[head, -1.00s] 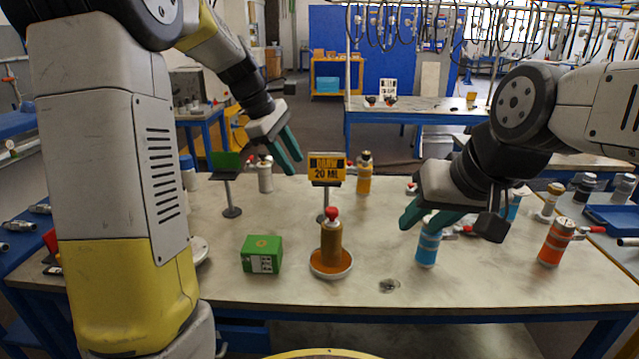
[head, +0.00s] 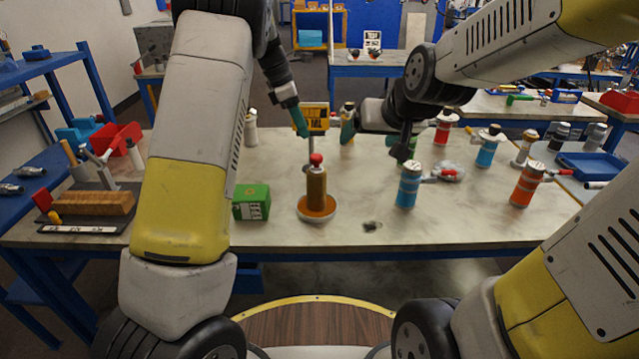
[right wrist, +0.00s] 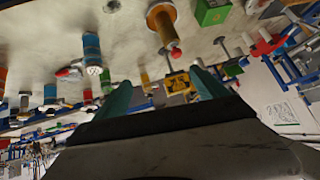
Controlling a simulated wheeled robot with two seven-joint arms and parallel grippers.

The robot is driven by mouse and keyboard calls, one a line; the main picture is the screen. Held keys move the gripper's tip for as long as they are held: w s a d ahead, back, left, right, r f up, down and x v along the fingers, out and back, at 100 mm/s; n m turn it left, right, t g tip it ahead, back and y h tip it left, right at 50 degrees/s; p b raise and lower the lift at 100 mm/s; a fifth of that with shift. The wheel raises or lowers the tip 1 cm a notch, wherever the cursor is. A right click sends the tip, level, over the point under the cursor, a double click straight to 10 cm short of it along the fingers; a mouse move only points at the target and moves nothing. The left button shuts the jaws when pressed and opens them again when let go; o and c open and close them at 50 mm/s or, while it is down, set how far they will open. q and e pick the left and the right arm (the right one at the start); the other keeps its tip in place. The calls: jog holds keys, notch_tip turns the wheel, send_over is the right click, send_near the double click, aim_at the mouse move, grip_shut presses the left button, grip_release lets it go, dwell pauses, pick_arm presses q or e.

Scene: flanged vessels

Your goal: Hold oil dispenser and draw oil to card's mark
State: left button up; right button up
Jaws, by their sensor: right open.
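The amber oil dispenser (head: 316,187) with a red top stands upright on a round dish (head: 317,212) on the table. It also shows upside down in the right wrist view (right wrist: 163,22). The yellow and black card (head: 316,122) stands behind it on a post; its writing is partly covered, and "20 ML" read clearly earlier. My left gripper (head: 297,118) is in front of the card's left side, above and left of the dispenser; its finger gap is unclear. My right gripper (head: 350,125) is right of the card, open and empty, fingers apart in the right wrist view (right wrist: 160,90).
A green box (head: 251,203) sits left of the dish. A blue canister (head: 408,186) and an orange canister (head: 526,186) stand to the right.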

jog(key=w+a+f+t, duration=0.25)
jog(key=w+f, duration=0.25)
jog(key=w, duration=0.4)
jog(key=t+y, duration=0.1)
jog(key=t, duration=0.3)
send_over(319, 192)
jog(key=shift+g, duration=0.25)
jog(key=f, duration=1.4)
jog(key=shift+w+d+f, duration=0.1)
jog(key=shift+d+f, duration=0.15)
jog(key=shift+d, duration=0.1)
jog(key=f, duration=0.2)
jog(key=f+t, duration=0.1)
jog(key=f, duration=0.1)
jog(key=s+f+n+t, duration=0.1)
jog(key=f, duration=0.1)
jog(key=shift+s+a+f, duration=0.1)
jog(key=shift+a+f, duration=0.05)
jog(key=shift+s+f+t+y, duration=0.35)
jog(key=shift+f+t, duration=0.15)
jog(key=shift+f, duration=0.15)
jog(key=x, duration=0.7)
jog(key=shift+w, duration=0.3)
grip_shut()
